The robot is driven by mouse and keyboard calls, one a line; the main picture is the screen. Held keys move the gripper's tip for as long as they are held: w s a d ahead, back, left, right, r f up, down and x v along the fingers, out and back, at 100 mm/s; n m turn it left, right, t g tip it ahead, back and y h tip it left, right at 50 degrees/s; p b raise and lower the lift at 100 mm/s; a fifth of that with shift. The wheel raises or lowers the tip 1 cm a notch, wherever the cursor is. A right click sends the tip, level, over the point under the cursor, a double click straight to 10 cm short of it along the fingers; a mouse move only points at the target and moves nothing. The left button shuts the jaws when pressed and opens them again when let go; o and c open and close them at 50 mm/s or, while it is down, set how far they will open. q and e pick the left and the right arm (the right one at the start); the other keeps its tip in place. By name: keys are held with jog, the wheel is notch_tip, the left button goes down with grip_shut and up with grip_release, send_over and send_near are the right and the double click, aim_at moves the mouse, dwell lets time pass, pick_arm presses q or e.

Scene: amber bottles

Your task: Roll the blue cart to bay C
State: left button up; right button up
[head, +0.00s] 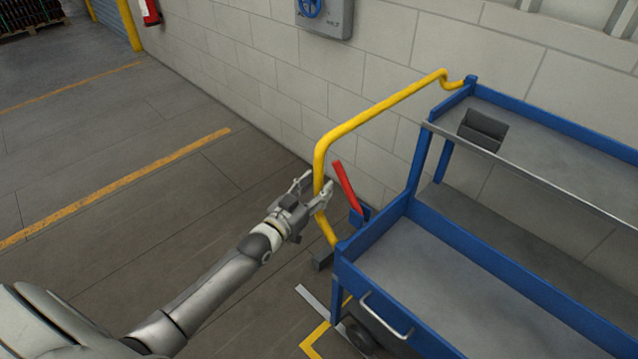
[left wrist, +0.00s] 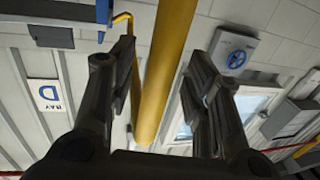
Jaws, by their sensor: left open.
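The blue cart (head: 397,225) stands at the right of the head view, with grey shelves and a yellow push handle (head: 380,110) on its near-left end. My left gripper (head: 315,187) is open at the upright part of this handle. In the left wrist view the yellow bar (left wrist: 165,70) runs between the spread fingers of my left gripper (left wrist: 160,75), with gaps on both sides. A red lever (head: 346,186) rises from the cart's corner just right of the gripper. A dark wheel (head: 360,337) shows below. My right gripper is out of view.
A small dark box (head: 483,130) sits on the top shelf. A block wall (head: 270,75) runs behind the cart. The floor at left is clear, with yellow lines (head: 120,185). A bay sign (left wrist: 47,95) in the left wrist view appears to read D.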

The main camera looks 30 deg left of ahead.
pick_arm(q)
jog(key=shift+w+d, duration=0.1)
jog(key=shift+w, duration=0.8)
grip_shut()
